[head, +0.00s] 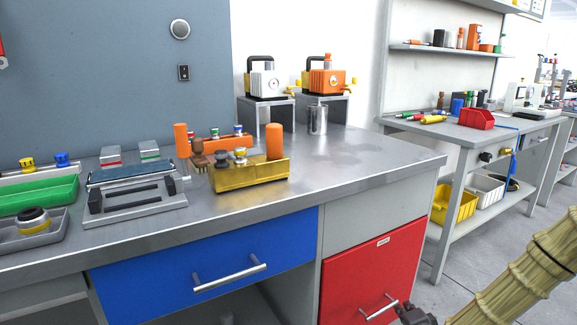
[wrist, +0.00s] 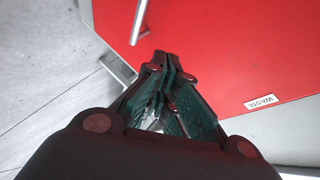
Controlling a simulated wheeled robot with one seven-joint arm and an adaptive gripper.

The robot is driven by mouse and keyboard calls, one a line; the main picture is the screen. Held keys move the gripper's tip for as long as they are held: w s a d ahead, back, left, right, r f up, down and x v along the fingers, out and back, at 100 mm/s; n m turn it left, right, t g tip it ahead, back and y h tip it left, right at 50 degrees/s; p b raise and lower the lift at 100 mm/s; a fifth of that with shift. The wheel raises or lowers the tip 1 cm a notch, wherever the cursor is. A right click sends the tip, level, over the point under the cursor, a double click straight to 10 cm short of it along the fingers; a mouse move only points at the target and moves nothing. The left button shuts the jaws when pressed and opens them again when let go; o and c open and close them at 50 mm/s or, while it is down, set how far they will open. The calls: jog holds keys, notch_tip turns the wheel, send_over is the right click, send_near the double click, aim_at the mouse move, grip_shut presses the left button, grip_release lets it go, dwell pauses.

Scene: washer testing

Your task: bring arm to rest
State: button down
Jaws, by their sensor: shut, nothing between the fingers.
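My gripper (wrist: 163,62) is shut and empty in the wrist view, its fingertips together in front of the red cabinet door (wrist: 215,50). In the head view my gripper (head: 413,313) shows only in part at the bottom edge, just right of the handle of the red door (head: 350,275). My tan arm comes in from the lower right. The door looks closed and has a metal bar handle (head: 379,307) and a white label that reads WASTE in the wrist view (wrist: 260,102).
The steel workbench (head: 340,165) has a blue drawer (head: 150,285) left of the door. Another bench with a red bin (head: 477,119) stands at right. Floor between is clear.

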jog(key=s+a+f+n+g+y, duration=0.1)
jog(key=s+a+f+n+g, duration=0.3)
jog(key=s+a+f, duration=0.5)
jog(key=s+a+f+n+g+y, duration=0.15)
jog(key=s+f+n+g, duration=0.25)
jog(key=s+f, duration=0.65)
jog(key=s+a+n+g+h, duration=0.2)
jog(key=s+n+g, duration=0.4)
jog(key=s, duration=1.9)
notch_tip(320, 180, up, 31)
jog(key=p, duration=3.2)
jog(key=shift+w+r+t+p, duration=0.2)
jog(key=shift+w+t+p, duration=0.1)
jog(key=shift+w, duration=0.1)
